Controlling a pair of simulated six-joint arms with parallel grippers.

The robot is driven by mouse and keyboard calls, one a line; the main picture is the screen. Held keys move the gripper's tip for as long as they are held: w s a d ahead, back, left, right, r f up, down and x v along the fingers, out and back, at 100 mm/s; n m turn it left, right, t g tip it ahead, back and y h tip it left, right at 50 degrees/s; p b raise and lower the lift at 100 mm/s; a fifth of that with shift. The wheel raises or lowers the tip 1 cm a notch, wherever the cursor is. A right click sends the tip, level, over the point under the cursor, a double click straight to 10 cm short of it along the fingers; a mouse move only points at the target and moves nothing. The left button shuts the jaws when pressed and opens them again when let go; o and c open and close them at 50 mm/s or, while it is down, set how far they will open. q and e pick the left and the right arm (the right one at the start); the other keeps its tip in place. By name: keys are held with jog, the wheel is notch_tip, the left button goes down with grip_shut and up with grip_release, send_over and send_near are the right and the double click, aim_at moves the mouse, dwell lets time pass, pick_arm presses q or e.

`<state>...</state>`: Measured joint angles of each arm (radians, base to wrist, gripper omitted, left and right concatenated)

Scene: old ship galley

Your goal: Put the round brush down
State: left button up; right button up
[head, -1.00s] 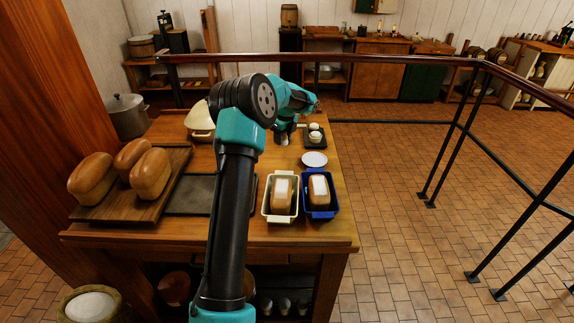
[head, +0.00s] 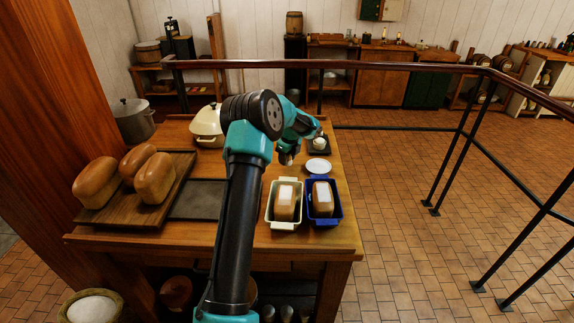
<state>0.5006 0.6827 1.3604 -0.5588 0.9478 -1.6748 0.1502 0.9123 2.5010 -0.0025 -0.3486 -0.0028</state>
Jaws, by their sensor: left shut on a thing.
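My left gripper (head: 287,157) is low over the far right part of the wooden table, left of a small white plate (head: 318,166). It is shut on the round brush, which is too small and too covered by the gripper and arm to make out clearly. A dark tray (head: 321,153) with a small white round thing (head: 319,143) lies just right of the gripper, partly behind my arm. My right gripper is not in view.
A cream tin (head: 270,222) and a blue tin (head: 337,213), each with a loaf, stand near the front. A loaf board (head: 128,210), a dark flat tray (head: 198,207) and a cream lidded pot (head: 207,124) are to the left. A railing (head: 400,66) runs behind the table.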

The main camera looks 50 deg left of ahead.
pick_arm(q)
jog(key=shift+f, duration=1.65)
jog(key=shift+f, duration=0.1)
jog(key=o, duration=0.9)
jog(key=r, duration=0.4)
jog(key=d+r, duration=0.1)
jog(key=r, duration=0.7)
jog(key=shift+w+d, duration=0.15)
jog(key=shift+d, duration=0.25)
jog(key=f, duration=0.4)
jog(key=a+f, duration=0.1)
jog(key=f, duration=0.7)
jog(key=shift+a, duration=0.35)
